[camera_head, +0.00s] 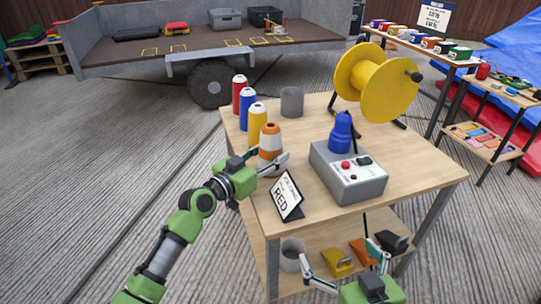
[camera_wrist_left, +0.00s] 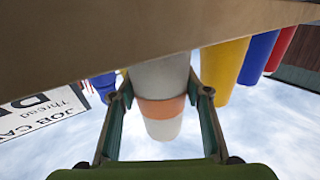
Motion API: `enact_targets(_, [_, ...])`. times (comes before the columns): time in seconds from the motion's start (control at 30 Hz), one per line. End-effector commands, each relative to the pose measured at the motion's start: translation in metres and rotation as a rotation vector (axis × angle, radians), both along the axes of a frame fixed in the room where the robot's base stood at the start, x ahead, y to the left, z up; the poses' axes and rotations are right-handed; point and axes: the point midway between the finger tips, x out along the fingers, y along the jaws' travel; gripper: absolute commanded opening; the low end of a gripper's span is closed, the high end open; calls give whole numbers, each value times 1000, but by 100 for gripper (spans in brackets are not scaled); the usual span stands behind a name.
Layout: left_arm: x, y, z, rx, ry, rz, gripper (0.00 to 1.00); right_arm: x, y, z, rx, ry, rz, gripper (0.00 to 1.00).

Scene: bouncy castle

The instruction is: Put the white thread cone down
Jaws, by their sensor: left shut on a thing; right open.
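The white thread cone with orange banding (camera_head: 270,141) is upright at the left edge of the wooden table (camera_head: 415,165). My left gripper (camera_head: 270,166) is shut around its lower part. In the left wrist view the cone (camera_wrist_left: 163,85) is white with an orange band, between the two fingers (camera_wrist_left: 160,108). Its base is close to the tabletop; whether it touches is hard to tell. My right gripper (camera_head: 340,262) is open and empty at the bottom, in front of the lower shelf.
Yellow (camera_head: 257,122), blue (camera_head: 247,107) and red (camera_head: 239,93) cones stand in a row behind it. A grey cup (camera_head: 292,101), a job card (camera_head: 287,196), a grey control box (camera_head: 347,178) and a yellow reel (camera_head: 373,83) occupy the table.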

Motion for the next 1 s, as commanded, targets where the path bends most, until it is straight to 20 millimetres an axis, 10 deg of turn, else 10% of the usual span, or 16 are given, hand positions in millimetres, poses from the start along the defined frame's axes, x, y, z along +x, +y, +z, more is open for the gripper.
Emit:
enact_targets(0.5, [0,0,0,-2,-2,1,15,3,2,7,8,-33,2,99])
enact_targets(0.53, [0,0,-1,0,0,0,52,3,2,8,9,-36,2,99])
enact_targets(0.57, [0,0,-1,0,0,0,59,3,2,8,9,-36,2,99])
enact_targets(1.0, [0,0,1,-1,1,0,61,3,2,6,6,-24,2,99])
